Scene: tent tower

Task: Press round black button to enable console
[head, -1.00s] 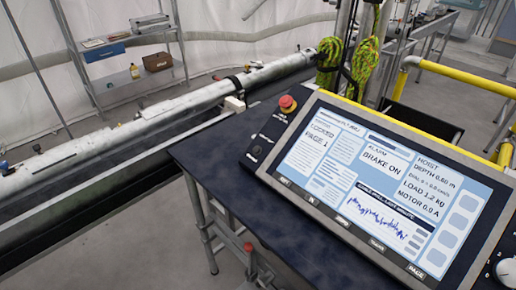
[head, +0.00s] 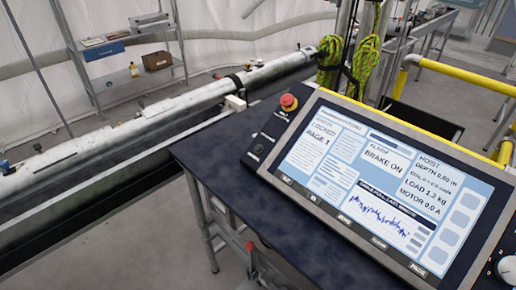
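The console (head: 395,190) stands tilted on a dark table, with its screen lit. The screen reads LOCKED, PAGE 1 and BRAKE ON, with hoist readings at the right. A small round black button or knob (head: 257,149) sits on the narrow panel left of the screen, below a red mushroom button (head: 289,102). The label beside it is too small to read. Neither of my grippers is in view, and nothing touches the console's visible face.
The dark table top (head: 225,175) is bare left of the console. Green and yellow rope coils (head: 364,65) hang behind it. A yellow rail (head: 465,77) runs behind at right. A long pipe (head: 170,105) lies at left. A pale round shape (head: 507,268) shows at the lower right edge.

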